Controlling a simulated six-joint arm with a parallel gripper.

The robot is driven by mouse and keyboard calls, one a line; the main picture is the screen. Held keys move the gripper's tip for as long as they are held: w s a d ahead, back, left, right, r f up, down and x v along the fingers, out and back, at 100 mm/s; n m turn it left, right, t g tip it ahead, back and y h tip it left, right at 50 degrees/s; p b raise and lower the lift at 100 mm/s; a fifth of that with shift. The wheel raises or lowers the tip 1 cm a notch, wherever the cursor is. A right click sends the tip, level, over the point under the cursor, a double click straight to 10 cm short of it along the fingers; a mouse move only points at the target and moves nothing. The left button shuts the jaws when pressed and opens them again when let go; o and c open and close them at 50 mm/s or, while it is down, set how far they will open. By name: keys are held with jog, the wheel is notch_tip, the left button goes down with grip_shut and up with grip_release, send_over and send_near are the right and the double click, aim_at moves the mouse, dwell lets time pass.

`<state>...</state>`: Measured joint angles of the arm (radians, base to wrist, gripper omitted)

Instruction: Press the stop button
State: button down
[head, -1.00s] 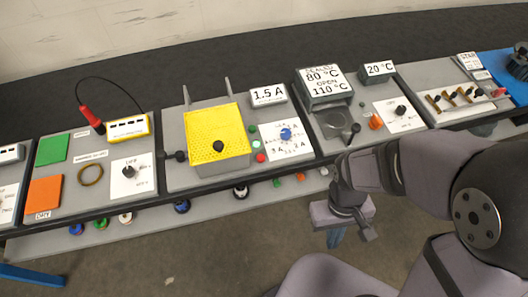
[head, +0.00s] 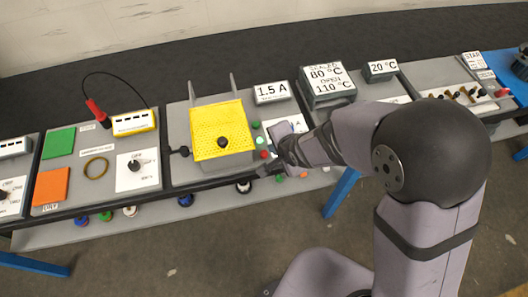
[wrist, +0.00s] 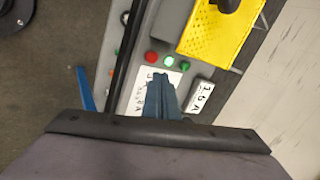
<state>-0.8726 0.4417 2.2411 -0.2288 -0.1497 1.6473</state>
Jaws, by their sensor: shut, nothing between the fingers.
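The red button (head: 264,154) is the front one in a short column on the station with the yellow perforated cover. It also shows in the wrist view (wrist: 151,57), uncovered. Next to it are a pale lit button (head: 260,140) and a green button (head: 257,125). My gripper (head: 266,169) is at the front edge of this station, close to the red button. In the wrist view its blue fingers (wrist: 161,76) are together and empty, over the white dial card. The fingertips point toward the buttons and look apart from them. The dial knob is hidden.
The yellow cover (head: 222,128) with a black knob stands left of the buttons. A "1.5 A" display (head: 271,92) stands behind them. An 80 °C/110 °C box (head: 327,84) is to the right. Open floor lies in front of the bench.

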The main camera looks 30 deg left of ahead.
jog(key=shift+w+a+r+m+t+y, duration=0.25)
jog(key=shift+a+r+m, duration=0.35)
jog(key=shift+m, duration=0.95)
jog(key=shift+w+a+r+m+y, duration=0.2)
jog(key=shift+a+r+m+y, duration=0.35)
jog(key=shift+m, duration=1.05)
jog(key=shift+w+a+r+m+t+y, duration=0.15)
jog(key=shift+w+a+r+m+y, duration=0.3)
jog(key=shift+m, duration=1.1)
jog(key=shift+s+a, duration=0.2)
jog(key=shift+f+h, duration=0.15)
jog(key=shift+h, duration=0.1)
jog(key=b, duration=0.7)
send_over(266, 156)
notch_tip(266, 156, down, 6)
jog(key=shift+r, duration=0.1)
jog(key=shift+f+b, duration=0.7)
jog(key=shift+f, duration=0.65)
jog(key=shift+f, duration=0.45)
